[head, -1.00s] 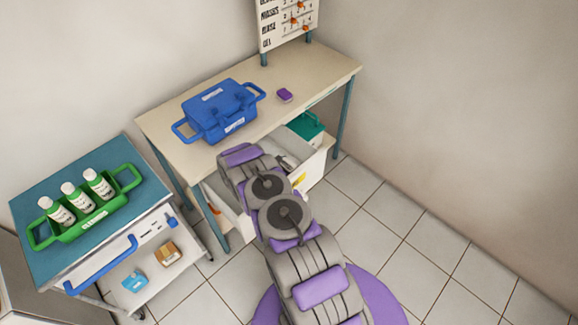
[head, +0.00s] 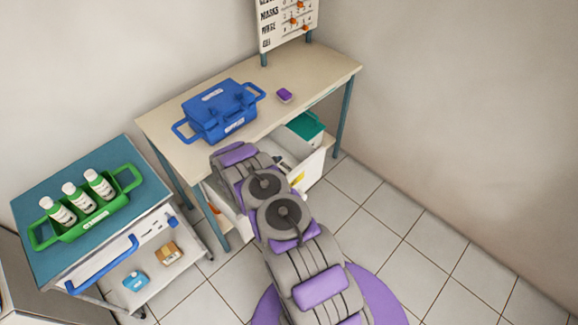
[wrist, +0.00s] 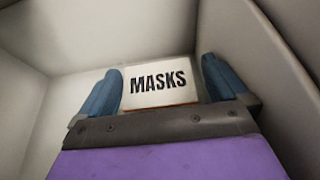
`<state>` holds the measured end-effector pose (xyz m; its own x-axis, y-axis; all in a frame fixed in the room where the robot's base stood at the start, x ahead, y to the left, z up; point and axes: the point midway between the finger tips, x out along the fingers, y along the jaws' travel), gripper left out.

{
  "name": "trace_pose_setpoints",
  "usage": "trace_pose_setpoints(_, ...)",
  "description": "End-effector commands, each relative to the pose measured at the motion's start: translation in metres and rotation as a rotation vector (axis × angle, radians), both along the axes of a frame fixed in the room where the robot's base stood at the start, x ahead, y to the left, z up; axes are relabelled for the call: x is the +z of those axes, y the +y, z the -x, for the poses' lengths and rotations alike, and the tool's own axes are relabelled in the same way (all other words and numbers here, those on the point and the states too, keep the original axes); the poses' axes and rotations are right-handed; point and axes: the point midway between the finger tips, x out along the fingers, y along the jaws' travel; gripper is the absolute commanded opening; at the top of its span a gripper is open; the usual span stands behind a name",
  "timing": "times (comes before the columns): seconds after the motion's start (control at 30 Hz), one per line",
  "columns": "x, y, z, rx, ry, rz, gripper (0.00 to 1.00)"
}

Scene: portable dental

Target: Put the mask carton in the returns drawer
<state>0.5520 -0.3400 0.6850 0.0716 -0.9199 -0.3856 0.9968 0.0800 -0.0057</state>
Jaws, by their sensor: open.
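The mask carton (wrist: 160,83) shows in the wrist view as a white block lettered "MASKS" with an orange-brown lower edge. My gripper (wrist: 161,90) is open, its two blue fingers at the left and right of the carton; I cannot tell whether they touch it. Pale walls surround them, apparently the inside of a drawer. In the head view an open white drawer (head: 314,170) sticks out under the bench, partly hidden by my arm. I cannot read any returns label there. My arm hides the gripper and carton in that view.
A bench (head: 170,142) carries a blue case (head: 222,112) and a small purple block (head: 284,95). A teal-lidded box (head: 306,125) sits by the drawer. At left, a cart (head: 35,195) holds a green bottle carrier (head: 85,228). Tiled floor at right is clear.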

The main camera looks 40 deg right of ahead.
Motion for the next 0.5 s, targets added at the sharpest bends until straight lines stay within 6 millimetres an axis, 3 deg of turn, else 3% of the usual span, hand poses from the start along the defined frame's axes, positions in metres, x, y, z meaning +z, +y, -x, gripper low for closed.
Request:
trace_pose_setpoints(0.23, 0.018, 0.037, 0.002, 0.002, -0.002, 0.001, 1.00)
trace_pose_setpoints(0.5, 0.022, 0.048, 0.004, -0.002, -0.002, 0.000, 1.00)
